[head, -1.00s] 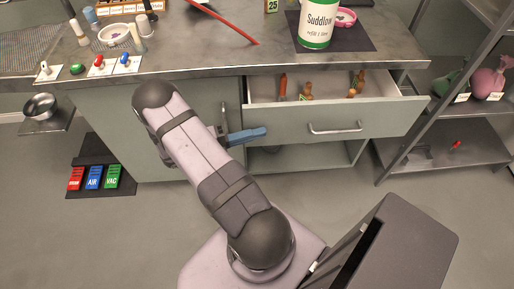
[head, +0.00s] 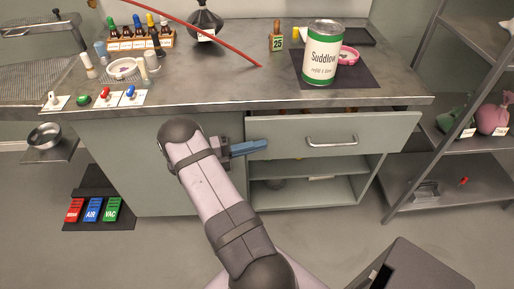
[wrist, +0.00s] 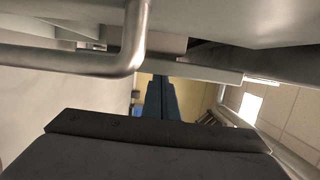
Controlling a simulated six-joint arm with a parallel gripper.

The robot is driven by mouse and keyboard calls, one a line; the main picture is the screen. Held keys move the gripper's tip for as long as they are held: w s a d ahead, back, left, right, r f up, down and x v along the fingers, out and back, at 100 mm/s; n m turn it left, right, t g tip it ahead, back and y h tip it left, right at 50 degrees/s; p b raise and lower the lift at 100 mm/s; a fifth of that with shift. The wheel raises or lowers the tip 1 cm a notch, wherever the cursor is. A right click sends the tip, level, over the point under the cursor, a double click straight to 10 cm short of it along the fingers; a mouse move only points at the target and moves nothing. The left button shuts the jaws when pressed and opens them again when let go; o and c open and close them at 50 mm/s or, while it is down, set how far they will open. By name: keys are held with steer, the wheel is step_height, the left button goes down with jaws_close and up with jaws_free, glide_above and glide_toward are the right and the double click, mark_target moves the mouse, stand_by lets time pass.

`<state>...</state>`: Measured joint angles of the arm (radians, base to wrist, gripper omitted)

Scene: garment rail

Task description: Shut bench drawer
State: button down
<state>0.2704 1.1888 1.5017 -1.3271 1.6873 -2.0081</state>
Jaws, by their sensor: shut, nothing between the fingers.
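The bench drawer (head: 375,133) has a grey-green front with a metal bar handle (head: 332,141). It stands partly out from under the worktop; a narrow dark gap shows above its front, with only the tops of some contents visible. My gripper (head: 262,145) is shut and empty, its blue fingers in front of the left end of the drawer front, left of the handle. I cannot tell if they touch it. In the wrist view the shut fingers (wrist: 160,97) point ahead below a curved metal bar (wrist: 138,40).
The worktop (head: 215,92) carries a green-and-white can (head: 321,55), a red rod (head: 190,28) and switches near the front edge. Open shelves (head: 315,192) lie under the drawer. A metal rack (head: 450,165) stands to the right. Floor in front is partly free.

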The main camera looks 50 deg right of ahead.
steer(key=shift+s, duration=0.1)
steer(key=w+a+p, duration=0.1)
steer(key=w+a, duration=0.1)
steer(key=a, duration=0.9)
steer(key=shift+w+a, duration=0.25)
